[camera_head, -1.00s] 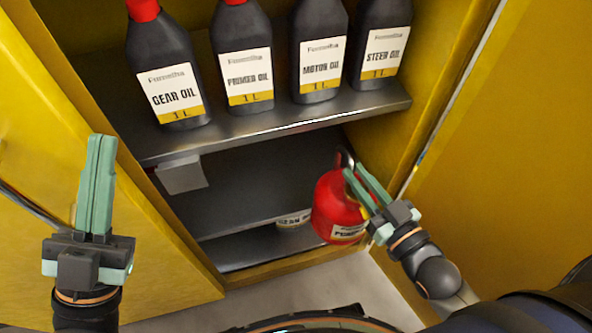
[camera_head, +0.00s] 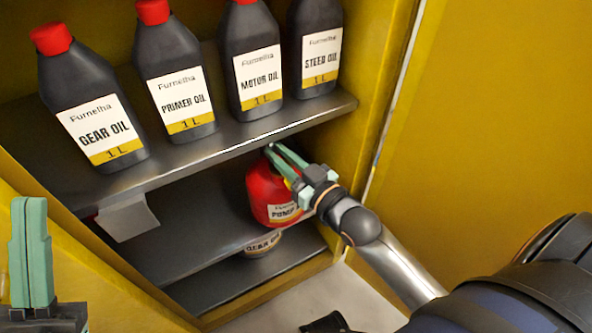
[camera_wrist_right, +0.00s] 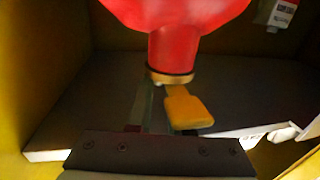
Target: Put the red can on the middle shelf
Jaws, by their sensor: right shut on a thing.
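The red can (camera_head: 270,197) has a white pump label and looks upright. In the head view it is at the right front of the middle shelf (camera_head: 205,225), inside the cabinet. I cannot tell whether its base touches the shelf. My right gripper (camera_head: 276,156) is shut on the can at its top. In the right wrist view the can (camera_wrist_right: 175,15) hangs into the top of the picture, with its red neck and a yellow lever (camera_wrist_right: 187,108) by the fingers. My left gripper (camera_head: 31,205) is empty and shut at the lower left, away from the can.
The top shelf (camera_head: 235,142) above holds several black oil bottles (camera_head: 262,60). A gear oil container (camera_head: 262,243) stands on the lower shelf. The yellow right door (camera_head: 480,120) is open.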

